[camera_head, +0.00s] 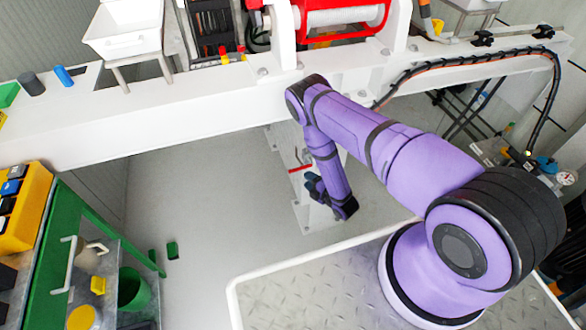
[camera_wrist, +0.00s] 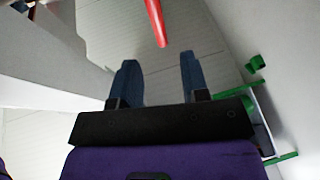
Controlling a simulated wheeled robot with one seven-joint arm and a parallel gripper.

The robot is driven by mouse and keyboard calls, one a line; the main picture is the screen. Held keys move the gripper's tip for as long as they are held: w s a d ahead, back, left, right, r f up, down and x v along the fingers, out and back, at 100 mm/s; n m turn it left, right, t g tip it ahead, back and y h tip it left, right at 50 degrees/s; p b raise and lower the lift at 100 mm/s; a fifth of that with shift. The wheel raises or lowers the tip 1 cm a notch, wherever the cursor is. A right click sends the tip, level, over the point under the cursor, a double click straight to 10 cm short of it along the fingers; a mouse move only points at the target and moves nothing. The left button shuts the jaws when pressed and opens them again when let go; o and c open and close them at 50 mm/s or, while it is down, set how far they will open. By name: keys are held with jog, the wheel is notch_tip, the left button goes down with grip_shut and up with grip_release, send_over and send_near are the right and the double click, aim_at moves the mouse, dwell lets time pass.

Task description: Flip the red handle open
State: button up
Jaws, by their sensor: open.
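The red handle (camera_wrist: 156,18) is a thin bar. In the wrist view it comes down from the top edge, and its end lies just beyond the gap between my fingertips, apart from both fingers. In the head view a short red bar (camera_head: 299,169) shows beside the white post under the beam, partly hidden by my purple arm. My gripper (camera_wrist: 158,62) is open and empty, with its two blue fingers spread apart. In the head view my gripper (camera_head: 313,186) is small and dark, just below the red bar. The handle's mount is not clear.
A white beam (camera_head: 200,100) runs above, with a red-framed spool (camera_head: 345,18) on it. A green cart (camera_head: 105,225) with bins stands at left.

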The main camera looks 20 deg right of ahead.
aim_at(295, 169)
jog(key=x, duration=0.8)
jog(key=shift+w+a, duration=0.15)
jog(key=shift+w, duration=0.2)
grip_shut()
